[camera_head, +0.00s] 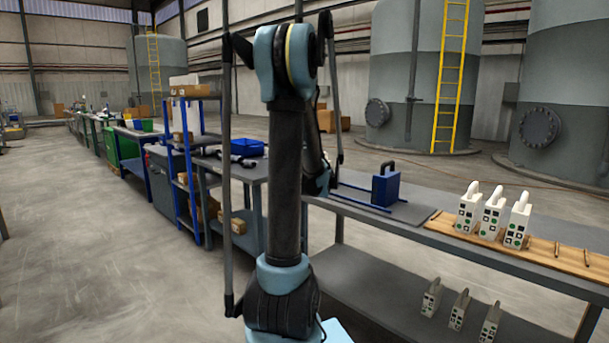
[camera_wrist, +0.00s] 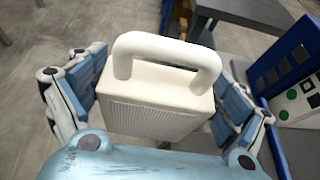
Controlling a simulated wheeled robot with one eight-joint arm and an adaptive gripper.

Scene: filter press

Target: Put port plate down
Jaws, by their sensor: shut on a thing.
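My gripper (camera_wrist: 158,102) is shut on a white port plate (camera_wrist: 160,88), with blue finger pads on its left and right sides. The plate has a thick loop handle on top and a ribbed face in the wrist view. In the head view my arm hides the gripper and the held plate. A blue block with a dark handle (camera_head: 385,188) stands between blue rails on the bench's grey mat (camera_head: 412,211). At the right edge of the wrist view, a blue part (camera_wrist: 285,70) stands beside a white face with black squares and green dots (camera_wrist: 300,101).
Three white plates with loop handles (camera_head: 492,214) stand on a wooden rack (camera_head: 557,252) on the bench. Several similar plates (camera_head: 459,309) stand on its lower shelf. A blue tray (camera_head: 249,148) lies on another bench behind my arm. The floor at left (camera_head: 100,240) is clear.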

